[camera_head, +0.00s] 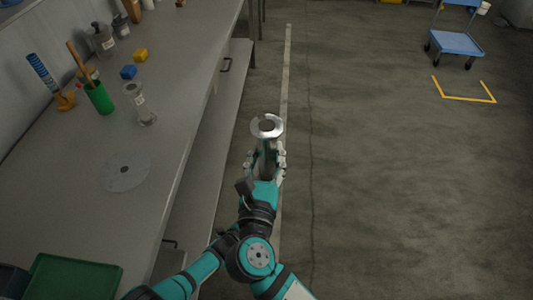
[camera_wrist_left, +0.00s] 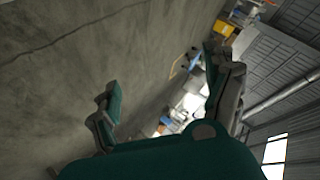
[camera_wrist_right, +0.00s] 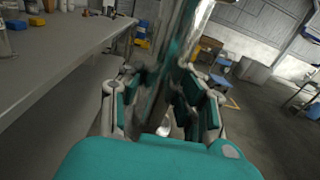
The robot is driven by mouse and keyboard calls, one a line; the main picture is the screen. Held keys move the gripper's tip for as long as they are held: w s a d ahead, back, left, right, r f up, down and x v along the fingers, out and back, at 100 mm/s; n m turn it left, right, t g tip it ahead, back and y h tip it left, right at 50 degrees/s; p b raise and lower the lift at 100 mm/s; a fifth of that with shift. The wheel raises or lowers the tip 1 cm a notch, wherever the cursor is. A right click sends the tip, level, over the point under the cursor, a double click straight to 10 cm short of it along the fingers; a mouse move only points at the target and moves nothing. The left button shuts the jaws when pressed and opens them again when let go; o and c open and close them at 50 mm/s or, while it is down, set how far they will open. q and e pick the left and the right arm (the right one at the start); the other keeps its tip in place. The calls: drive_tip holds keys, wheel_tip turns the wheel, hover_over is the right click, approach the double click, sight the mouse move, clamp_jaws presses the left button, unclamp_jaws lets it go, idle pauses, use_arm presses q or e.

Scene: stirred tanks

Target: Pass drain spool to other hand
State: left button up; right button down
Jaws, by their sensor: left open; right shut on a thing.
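The drain spool (camera_head: 267,126) is a shiny metal tube with a round flange at its top end. My right gripper (camera_head: 268,153) is shut on it and holds it up in front of the bench, over the aisle floor. In the right wrist view the spool (camera_wrist_right: 190,45) stands tilted between the fingers of the right gripper (camera_wrist_right: 160,85), which cover part of its body. My left gripper (camera_wrist_left: 162,72) is open and empty in the left wrist view, with floor and far wall beyond it. I cannot make out its fingers in the head view.
A grey bench (camera_head: 75,210) runs along the left, bearing a pale disc (camera_head: 125,172), a flanged clear or metal piece (camera_head: 140,105), a green cup (camera_head: 99,98) and a green tray (camera_head: 73,278). The floor at right is clear up to a blue cart (camera_head: 457,43).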

use_arm(q)
drive_tip(key=s+a+f+n+g+y, duration=0.25)
drive_tip(key=s+a+f, duration=0.3)
drive_tip(key=s, duration=0.35)
drive_tip(key=s+a+f+n+g+y, duration=0.15)
drive_tip(key=s+a+f+n, duration=0.25)
drive_tip(key=s+f, duration=0.4)
drive_tip(key=s+a+f+n+g, duration=0.1)
drive_tip(key=s+a+n+g, duration=0.1)
drive_tip(key=s, duration=0.6)
drive_tip(key=s+a+f+n+g+y, duration=0.1)
drive_tip(key=s+a+n, duration=0.1)
drive_tip(key=s, duration=0.6)
drive_tip(key=s+a+f+n+g, duration=0.2)
drive_tip(key=s, duration=0.6)
drive_tip(key=shift+s+a+n+g, duration=0.25)
drive_tip(key=shift+a+n+g, duration=0.05)
drive_tip(key=shift+n, duration=0.05)
